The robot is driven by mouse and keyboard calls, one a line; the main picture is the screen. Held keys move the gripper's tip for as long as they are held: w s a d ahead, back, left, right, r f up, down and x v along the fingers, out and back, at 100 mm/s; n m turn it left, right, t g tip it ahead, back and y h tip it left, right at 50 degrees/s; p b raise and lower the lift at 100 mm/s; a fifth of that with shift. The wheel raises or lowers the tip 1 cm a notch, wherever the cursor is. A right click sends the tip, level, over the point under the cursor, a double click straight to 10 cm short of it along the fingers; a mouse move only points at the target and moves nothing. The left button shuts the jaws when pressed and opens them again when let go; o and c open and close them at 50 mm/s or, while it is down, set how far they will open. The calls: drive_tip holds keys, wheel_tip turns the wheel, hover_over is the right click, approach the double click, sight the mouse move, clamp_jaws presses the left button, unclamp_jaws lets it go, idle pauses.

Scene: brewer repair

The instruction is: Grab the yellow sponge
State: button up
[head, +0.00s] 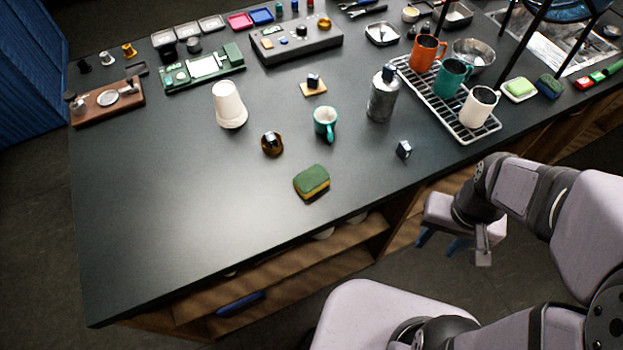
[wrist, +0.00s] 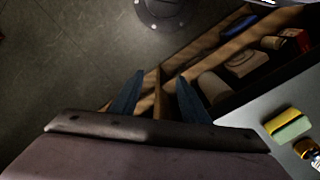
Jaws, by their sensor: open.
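The yellow sponge (head: 312,183) with a green top lies on the dark table near its front edge. It also shows at the right of the wrist view (wrist: 289,126). My gripper (head: 444,243) is off the table's front edge, to the right of the sponge and well apart from it. Its two blue fingers are spread and empty in the wrist view (wrist: 158,92), above the floor and the shelves under the table.
A brown round item (head: 271,143) and a teal mug (head: 325,122) stand behind the sponge. A small dark cube (head: 404,149) lies to the right. A wire rack (head: 444,100) holds several mugs. The table's front left is clear. A second, dark sponge (head: 549,86) lies far right.

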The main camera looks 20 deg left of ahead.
drive_tip(key=o, duration=0.5)
